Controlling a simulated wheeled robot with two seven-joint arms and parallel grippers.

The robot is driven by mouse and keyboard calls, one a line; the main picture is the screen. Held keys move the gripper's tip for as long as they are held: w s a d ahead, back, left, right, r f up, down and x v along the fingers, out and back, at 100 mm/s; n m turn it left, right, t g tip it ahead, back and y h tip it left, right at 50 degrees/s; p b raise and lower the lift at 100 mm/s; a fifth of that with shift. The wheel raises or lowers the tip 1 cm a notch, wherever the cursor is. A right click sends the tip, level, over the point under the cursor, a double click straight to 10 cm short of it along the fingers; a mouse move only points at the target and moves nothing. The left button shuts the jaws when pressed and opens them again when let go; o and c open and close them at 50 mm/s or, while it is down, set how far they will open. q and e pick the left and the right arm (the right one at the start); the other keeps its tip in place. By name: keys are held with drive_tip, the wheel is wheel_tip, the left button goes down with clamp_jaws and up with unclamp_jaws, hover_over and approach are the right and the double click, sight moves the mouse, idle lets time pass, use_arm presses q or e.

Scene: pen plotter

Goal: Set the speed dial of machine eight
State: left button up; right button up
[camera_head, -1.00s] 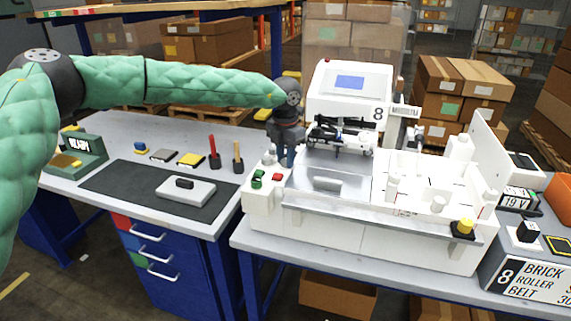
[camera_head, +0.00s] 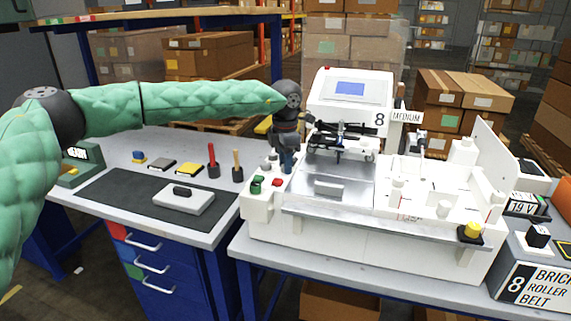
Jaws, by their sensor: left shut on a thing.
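Machine eight (camera_head: 350,232) is a white pen plotter on the bench, with an "8" on its head and a small blue screen (camera_head: 350,88). A label (camera_head: 406,116) beside the head reads "MEDIUM". My left gripper (camera_head: 287,168) reaches down to the control panel at the machine's left end. It is shut on the speed dial there, which its fingers hide. A green knob (camera_head: 257,185), a red button (camera_head: 277,183) and small grey knobs (camera_head: 266,166) are close by on that panel. My right gripper is not in view.
A grey desk at left carries a dark mat (camera_head: 120,195) with a grey box (camera_head: 184,199), and a red-handled tool (camera_head: 212,160) in a holder. A yellow button (camera_head: 471,230) is at the machine's front right. A grey unit (camera_head: 527,270) with a black knob stands at right.

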use_arm(q)
drive_tip(key=shift+r, duration=0.1)
drive_tip(key=o, duration=1)
drive_tip(key=shift+r, duration=0.25)
wheel_tip(320, 180, up, 7)
drive_tip(key=shift+r+b, duration=0.1)
drive_tip(key=shift+b, duration=0.55)
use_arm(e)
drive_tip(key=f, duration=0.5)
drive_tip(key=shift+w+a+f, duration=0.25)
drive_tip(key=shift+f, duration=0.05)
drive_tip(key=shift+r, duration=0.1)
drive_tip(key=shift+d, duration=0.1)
